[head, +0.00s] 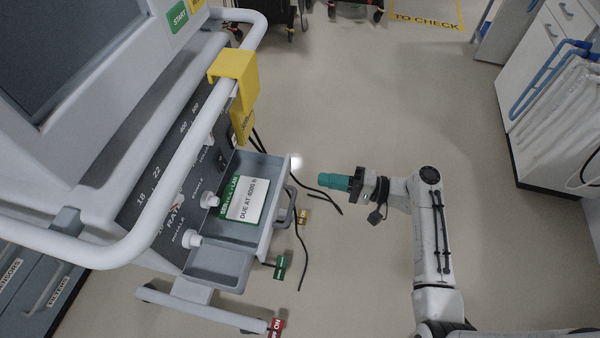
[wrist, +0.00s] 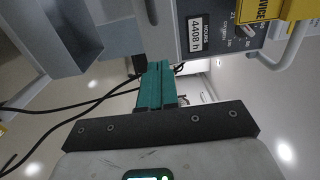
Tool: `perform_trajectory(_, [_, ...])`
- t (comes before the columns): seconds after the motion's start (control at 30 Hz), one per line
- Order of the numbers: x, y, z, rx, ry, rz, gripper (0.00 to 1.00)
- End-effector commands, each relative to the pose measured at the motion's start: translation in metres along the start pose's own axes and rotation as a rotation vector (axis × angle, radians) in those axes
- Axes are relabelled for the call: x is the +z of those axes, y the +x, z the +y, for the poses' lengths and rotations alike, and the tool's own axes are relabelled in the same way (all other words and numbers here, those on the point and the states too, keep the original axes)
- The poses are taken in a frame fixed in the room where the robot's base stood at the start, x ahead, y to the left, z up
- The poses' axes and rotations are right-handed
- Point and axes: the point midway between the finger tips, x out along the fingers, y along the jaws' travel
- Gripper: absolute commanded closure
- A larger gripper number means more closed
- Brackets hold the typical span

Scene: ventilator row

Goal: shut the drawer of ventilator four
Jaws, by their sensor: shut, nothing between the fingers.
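The ventilator (head: 150,190) fills the left of the head view; I cannot read its number. Its grey drawer (head: 271,170) stands open, pulled out to the right, with a loop handle (head: 290,205) on its front. A card (head: 245,203) reading "DUE AT 6000 h" with a green strip lies inside. My gripper (head: 322,180), with teal fingers, is shut and empty to the right of the drawer front, apart from it. In the wrist view the shut fingers (wrist: 154,75) point towards the machine, which bears a "4408 h" label (wrist: 199,33).
A white rail (head: 180,140) runs around the ventilator, with a yellow clip (head: 234,66) on it. Black cables and green, yellow and red tags (head: 281,266) hang by the drawer. A white cabinet (head: 550,90) with a blue rail stands right. The floor between is clear.

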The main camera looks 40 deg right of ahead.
Motion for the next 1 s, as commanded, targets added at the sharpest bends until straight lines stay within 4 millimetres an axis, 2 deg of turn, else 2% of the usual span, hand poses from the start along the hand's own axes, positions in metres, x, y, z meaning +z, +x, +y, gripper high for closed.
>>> perform_trajectory(0.2, [0.000, 0.042, -0.001, 0.001, -0.002, -0.004, 1.00])
perform_trajectory(0.4, [0.001, 0.066, 0.000, 0.001, -0.001, -0.002, 1.00])
perform_trajectory(0.6, [0.000, 0.074, 0.000, 0.001, -0.001, -0.001, 1.00])
perform_trajectory(0.9, [0.000, 0.075, 0.000, 0.001, -0.001, -0.001, 1.00])
perform_trajectory(1.0, [0.000, 0.083, 0.001, 0.001, -0.002, -0.004, 1.00])
